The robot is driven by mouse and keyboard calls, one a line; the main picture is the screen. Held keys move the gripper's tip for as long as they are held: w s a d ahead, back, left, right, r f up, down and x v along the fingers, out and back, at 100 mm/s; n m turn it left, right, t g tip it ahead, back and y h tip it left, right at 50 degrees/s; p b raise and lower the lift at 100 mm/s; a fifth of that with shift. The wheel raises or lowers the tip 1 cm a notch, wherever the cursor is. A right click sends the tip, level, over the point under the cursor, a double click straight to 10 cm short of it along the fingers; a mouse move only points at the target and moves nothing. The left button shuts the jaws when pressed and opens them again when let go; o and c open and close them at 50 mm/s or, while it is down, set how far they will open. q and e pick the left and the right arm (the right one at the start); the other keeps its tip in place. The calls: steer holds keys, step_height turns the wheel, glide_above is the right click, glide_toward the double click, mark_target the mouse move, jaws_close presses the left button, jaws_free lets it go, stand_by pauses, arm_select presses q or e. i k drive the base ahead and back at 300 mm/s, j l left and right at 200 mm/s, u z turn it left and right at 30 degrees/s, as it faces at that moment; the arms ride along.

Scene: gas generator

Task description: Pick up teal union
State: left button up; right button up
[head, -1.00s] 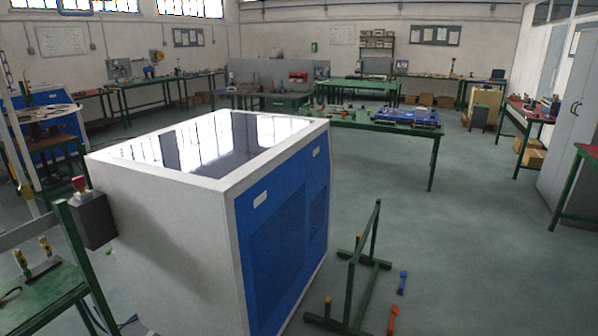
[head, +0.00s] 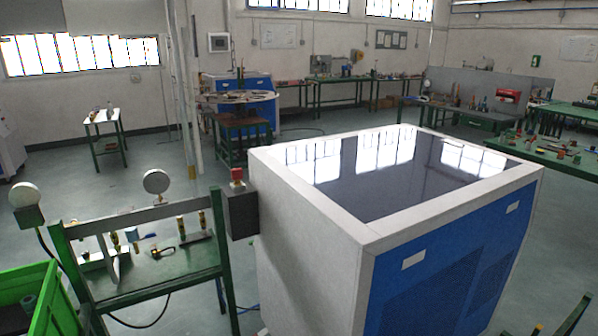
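A small teal cylindrical piece (head: 29,302), which looks like the teal union, lies in a bright green crate (head: 52,290) at the bottom left of the head view. The crate is cut off by the picture's edge, so the rest of its contents is hidden. Neither of my grippers is in view.
A green-framed bench (head: 150,268) with gauges, brass fittings and a red-buttoned dark box (head: 241,212) stands beside the crate. A large white and blue cabinet (head: 312,220) fills the right foreground. Open floor (head: 60,215) lies behind the bench at left.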

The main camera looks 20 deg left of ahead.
mark_target(29, 304)
steer(key=i+u, duration=0.15)
steer(key=u, duration=0.35)
steer(key=i+u, duration=0.15)
steer(key=u, duration=0.3)
steer(key=i+u, duration=0.1)
steer(key=u, duration=0.4)
steer(key=i+l+u, duration=0.1)
steer(key=u, duration=0.4)
steer(key=i+l+u, duration=0.1)
steer(key=l+u, duration=0.15)
steer(key=u, duration=0.2)
